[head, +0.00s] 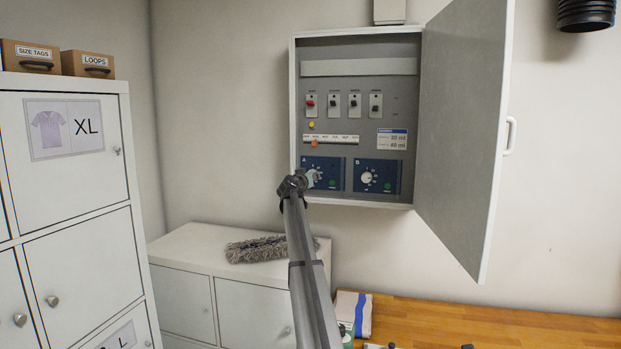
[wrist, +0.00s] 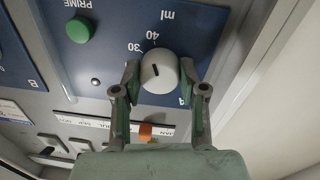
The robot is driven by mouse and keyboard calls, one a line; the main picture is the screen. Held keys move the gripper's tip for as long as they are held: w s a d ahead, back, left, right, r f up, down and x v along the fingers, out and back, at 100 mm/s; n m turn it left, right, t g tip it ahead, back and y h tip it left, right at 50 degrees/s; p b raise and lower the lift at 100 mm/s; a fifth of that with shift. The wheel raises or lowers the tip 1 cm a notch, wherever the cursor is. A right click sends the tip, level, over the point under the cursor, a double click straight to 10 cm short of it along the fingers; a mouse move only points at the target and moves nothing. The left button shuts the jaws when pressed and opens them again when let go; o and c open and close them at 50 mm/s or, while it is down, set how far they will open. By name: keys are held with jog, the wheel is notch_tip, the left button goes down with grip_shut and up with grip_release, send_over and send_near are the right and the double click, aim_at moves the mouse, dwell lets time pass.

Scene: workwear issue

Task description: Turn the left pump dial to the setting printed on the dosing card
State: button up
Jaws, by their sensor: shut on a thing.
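The left pump panel, marked A (head: 333,174), sits low in the open wall cabinet, with its pale dial (head: 314,178) partly behind my gripper (head: 296,184). In the wrist view my gripper (wrist: 160,74) is shut on this round dial (wrist: 161,62), one finger on each side. A short dark pointer mark shows on the dial's face. The numbers 30 and 40 and "ml" are printed around it; the other marks are hidden. The dosing card (head: 392,139), white with a blue header, hangs above the right pump. It seems to read 30 ml and 45 ml in two rows.
The right pump dial, B (head: 367,177), is beside the left panel. Switches (head: 333,104) and a month strip (head: 331,139) are above. The cabinet door (head: 465,130) stands open at the right. A grey duster (head: 262,249) lies on the low white cupboard (head: 190,246).

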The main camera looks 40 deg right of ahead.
jog(key=shift+n+b, duration=0.3)
jog(key=shift+b, duration=0.05)
jog(key=n+b, duration=0.2)
jog(key=b, duration=0.1)
jog(key=shift+f, duration=0.15)
jog(key=n+b, duration=0.1)
jog(key=n, duration=0.1)
jog(key=n+b, duration=0.1)
jog(key=n, duration=0.2)
jog(key=shift+r+t+b, duration=0.2)
jog(key=shift+t+b, duration=0.1)
jog(key=shift+n, duration=0.3)
jog(key=o, duration=1.1)
jog(key=shift+o, duration=0.2)
